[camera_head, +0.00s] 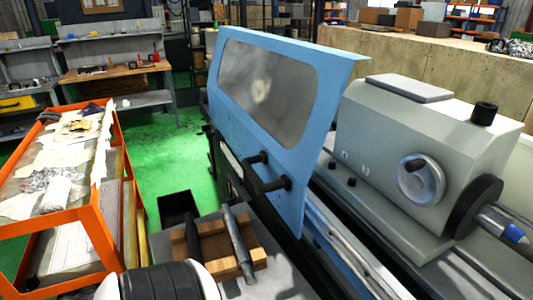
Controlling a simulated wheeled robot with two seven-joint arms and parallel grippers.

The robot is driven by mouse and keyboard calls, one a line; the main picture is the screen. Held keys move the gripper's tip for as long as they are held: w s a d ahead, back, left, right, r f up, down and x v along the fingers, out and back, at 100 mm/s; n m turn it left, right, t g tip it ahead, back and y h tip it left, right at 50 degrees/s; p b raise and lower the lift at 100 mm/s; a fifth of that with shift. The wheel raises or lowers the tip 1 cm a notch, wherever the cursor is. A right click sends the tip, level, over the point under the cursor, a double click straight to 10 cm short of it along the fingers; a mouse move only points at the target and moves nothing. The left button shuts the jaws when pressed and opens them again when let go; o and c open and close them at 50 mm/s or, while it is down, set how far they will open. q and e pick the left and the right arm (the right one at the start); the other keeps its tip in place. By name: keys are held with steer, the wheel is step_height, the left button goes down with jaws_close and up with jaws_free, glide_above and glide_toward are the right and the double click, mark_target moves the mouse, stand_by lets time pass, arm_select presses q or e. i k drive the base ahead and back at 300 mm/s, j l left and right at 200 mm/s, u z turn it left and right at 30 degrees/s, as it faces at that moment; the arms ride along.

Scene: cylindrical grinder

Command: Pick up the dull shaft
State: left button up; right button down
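A grey metal shaft (237,242) lies across wooden rests (213,228) on a grey tabletop at the bottom centre. Just left of it, a darker shaft-like piece (192,238) also lies across the rests. I cannot tell from their surfaces which one is the dull shaft. Neither of my grippers is in view. A black and white rounded part at the bottom edge, apparently one of my arm links, is in front of the near end of the rests.
A black open box (178,208) stands behind the rests. The grinder's blue guard (300,190) rises just right, with black handles (268,185) jutting toward the tabletop. The grey machine housing (405,130) is further right. An orange cart (122,165) stands left; green floor lies between.

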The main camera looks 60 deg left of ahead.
mark_target(193, 242)
steer(key=u, duration=2.5)
